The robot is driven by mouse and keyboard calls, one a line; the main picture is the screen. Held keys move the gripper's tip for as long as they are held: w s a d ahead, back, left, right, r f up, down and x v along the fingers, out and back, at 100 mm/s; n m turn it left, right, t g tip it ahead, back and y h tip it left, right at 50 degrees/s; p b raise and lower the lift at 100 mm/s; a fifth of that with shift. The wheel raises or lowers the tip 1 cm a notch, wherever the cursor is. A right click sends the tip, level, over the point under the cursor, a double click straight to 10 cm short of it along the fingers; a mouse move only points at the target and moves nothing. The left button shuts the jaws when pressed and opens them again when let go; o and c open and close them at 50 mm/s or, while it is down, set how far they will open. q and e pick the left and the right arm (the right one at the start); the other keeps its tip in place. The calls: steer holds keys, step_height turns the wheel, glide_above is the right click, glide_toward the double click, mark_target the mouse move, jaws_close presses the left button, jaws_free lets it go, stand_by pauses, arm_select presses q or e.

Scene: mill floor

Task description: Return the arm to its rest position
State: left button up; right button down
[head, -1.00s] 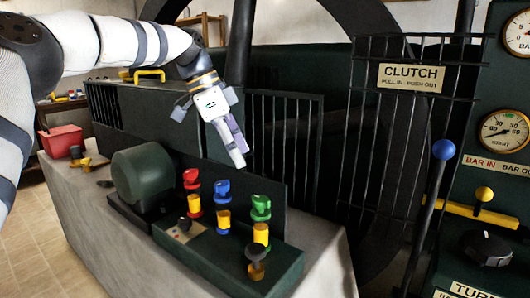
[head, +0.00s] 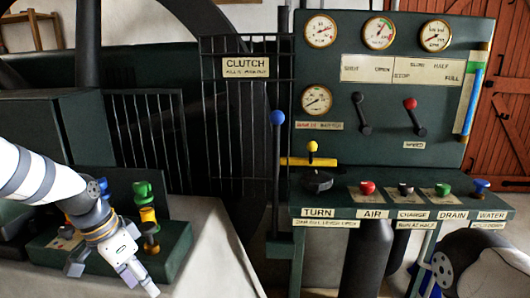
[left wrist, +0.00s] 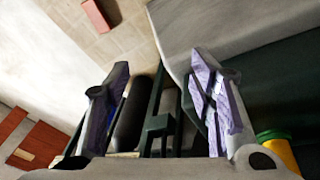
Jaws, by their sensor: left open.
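My left arm comes in from the left in the head view. My left gripper (head: 112,280) points down and to the right, in front of the low green valve box (head: 178,245). In the left wrist view my left gripper (left wrist: 160,100) has its two purple-padded fingers wide apart with nothing between them. A white rounded part of my right arm (head: 480,268) shows at the lower right of the head view. My right gripper is out of view.
Green and yellow valve knobs (head: 146,205) stand close behind my left gripper. A blue-knobbed clutch lever (head: 277,165) stands right of the gate. The gauge panel (head: 385,85) and its control desk (head: 400,192) fill the right. A red brick (left wrist: 97,16) lies on the floor.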

arm_select(q)
steer(key=s+d+f+n+g, duration=0.1)
steer(key=s+d+f+n, duration=0.15)
steer(key=s+f, duration=0.7)
steer(key=s+d+f+n+g, duration=0.1)
steer(key=s+d+f, duration=0.2)
steer(key=s+f, duration=0.6)
steer(key=s+a+n+y, duration=0.1)
steer(key=s+n, duration=0.1)
steer(key=s, duration=0.9)
steer(key=s+a+f+n+g+y, duration=0.1)
steer(key=s+n+y, duration=0.1)
steer(key=s, duration=1)
steer(key=shift+a+g, duration=0.15)
steer(key=shift+g, duration=0.15)
